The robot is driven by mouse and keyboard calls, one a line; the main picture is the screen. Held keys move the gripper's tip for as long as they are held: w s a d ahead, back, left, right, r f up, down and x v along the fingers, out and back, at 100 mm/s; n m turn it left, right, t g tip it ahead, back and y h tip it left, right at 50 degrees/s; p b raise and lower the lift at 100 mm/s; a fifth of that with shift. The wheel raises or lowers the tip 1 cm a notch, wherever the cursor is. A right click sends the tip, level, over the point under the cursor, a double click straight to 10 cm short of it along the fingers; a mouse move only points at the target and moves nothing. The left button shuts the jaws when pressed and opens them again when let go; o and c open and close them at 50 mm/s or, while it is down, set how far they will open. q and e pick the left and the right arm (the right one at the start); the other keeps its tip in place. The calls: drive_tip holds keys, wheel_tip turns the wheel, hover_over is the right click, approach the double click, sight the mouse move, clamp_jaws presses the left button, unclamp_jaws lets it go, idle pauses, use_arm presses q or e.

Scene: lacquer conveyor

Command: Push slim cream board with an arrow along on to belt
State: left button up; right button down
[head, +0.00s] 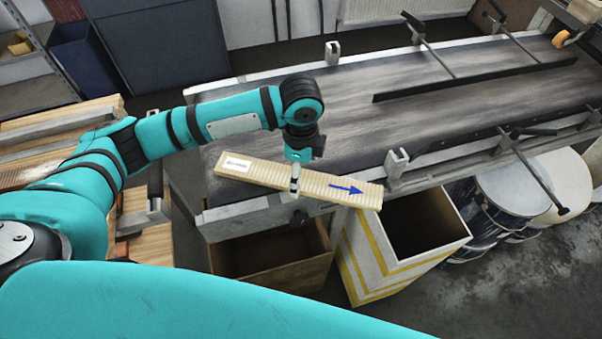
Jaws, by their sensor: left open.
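The slim cream board (325,186) has a blue arrow pointing right and a white label near its left end. It lies slantwise at the near edge of the dark belt (350,115), its left part over the belt's corner and its right end out past the edge, above a striped box. My left gripper (295,180) comes down from above at the middle of the board, its visible light finger against or just over it. It is open; whether the fingers straddle the board or touch it I cannot tell. My right gripper is out of view.
An open white box with yellow stripes (366,262) and a brown open box (225,262) stand below the belt's near edge. Metal drums (520,190) stand to the right. A black guide rail (470,78) runs along the belt. Wooden boards on a stand (150,240) are at left.

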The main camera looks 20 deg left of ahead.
use_arm(q)
drive_tip(key=shift+f, duration=1.35)
drive_tip(key=c, duration=1.6)
